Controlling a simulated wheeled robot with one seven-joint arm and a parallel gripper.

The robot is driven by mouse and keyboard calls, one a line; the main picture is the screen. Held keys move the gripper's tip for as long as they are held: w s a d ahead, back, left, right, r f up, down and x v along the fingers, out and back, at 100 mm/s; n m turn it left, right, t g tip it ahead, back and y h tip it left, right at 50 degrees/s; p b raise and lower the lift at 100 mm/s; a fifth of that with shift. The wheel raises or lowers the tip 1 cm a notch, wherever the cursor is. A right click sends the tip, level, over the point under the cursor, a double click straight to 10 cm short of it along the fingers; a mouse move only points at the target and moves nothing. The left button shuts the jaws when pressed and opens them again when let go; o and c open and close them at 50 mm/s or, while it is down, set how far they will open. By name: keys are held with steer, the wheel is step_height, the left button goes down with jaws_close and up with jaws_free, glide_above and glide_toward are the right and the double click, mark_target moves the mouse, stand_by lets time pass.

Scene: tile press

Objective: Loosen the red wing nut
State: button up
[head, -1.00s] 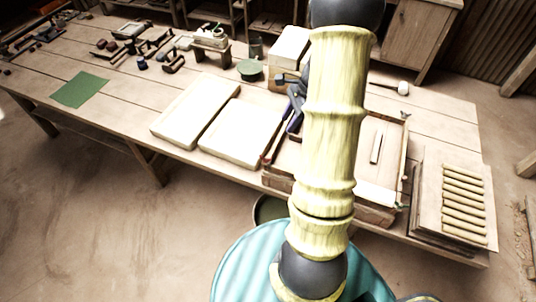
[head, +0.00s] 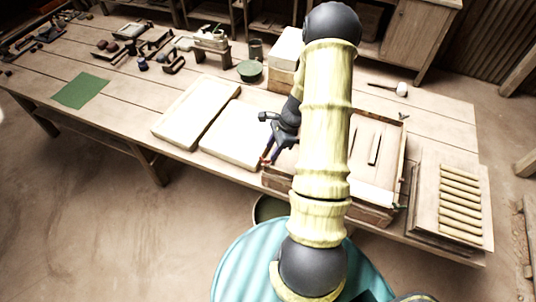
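A small patch of red (head: 267,160) shows at the left front corner of the wooden tray-like frame (head: 370,207); it may be the red wing nut, but it is too small to make out its wings. My dark gripper (head: 272,152) reaches down over the left side of the frame, with its fingertips at or just above the red patch. I cannot tell whether they touch it. My pale yellow arm hides the middle of the frame and whatever lies behind it. The gap between my fingers is too small to judge.
Two pale slabs (head: 196,108) lie left of the frame. A board with several rolls (head: 462,205) is at the right. A white block (head: 287,46) and a green round-topped thing (head: 250,70) stand behind. A green cloth (head: 80,90) lies far left.

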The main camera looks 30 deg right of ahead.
mark_target(266, 160)
steer(key=x, duration=0.5)
steer(key=shift+p, duration=0.4)
